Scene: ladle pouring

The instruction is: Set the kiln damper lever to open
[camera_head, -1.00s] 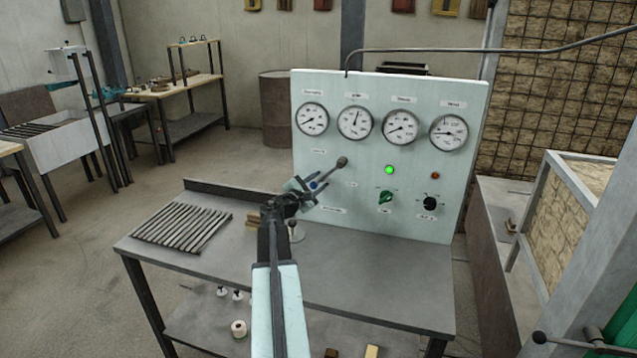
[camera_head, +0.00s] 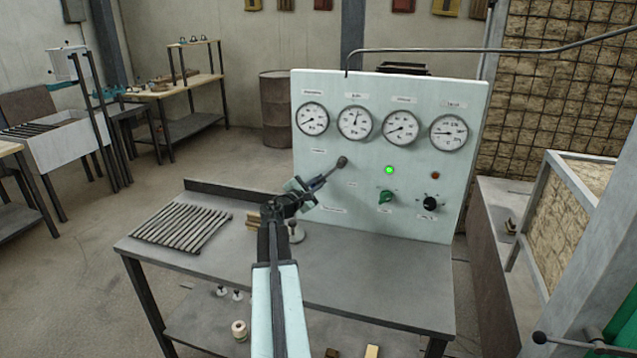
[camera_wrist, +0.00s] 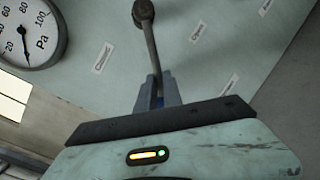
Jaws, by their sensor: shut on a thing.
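The damper lever is a dark rod with a round knob (camera_head: 342,161). My gripper (camera_head: 311,190) is shut on the lever's rod, below the knob. In the wrist view the rod (camera_wrist: 149,45) rises from between my fingers (camera_wrist: 157,92) to the knob at the top.
Several gauges (camera_head: 354,122) line the panel top. A lit green lamp (camera_head: 389,170), a green knob (camera_head: 386,197) and a black knob (camera_head: 431,203) are right of the lever. The bench (camera_head: 370,280) holds a row of rods (camera_head: 182,229); its right side is clear.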

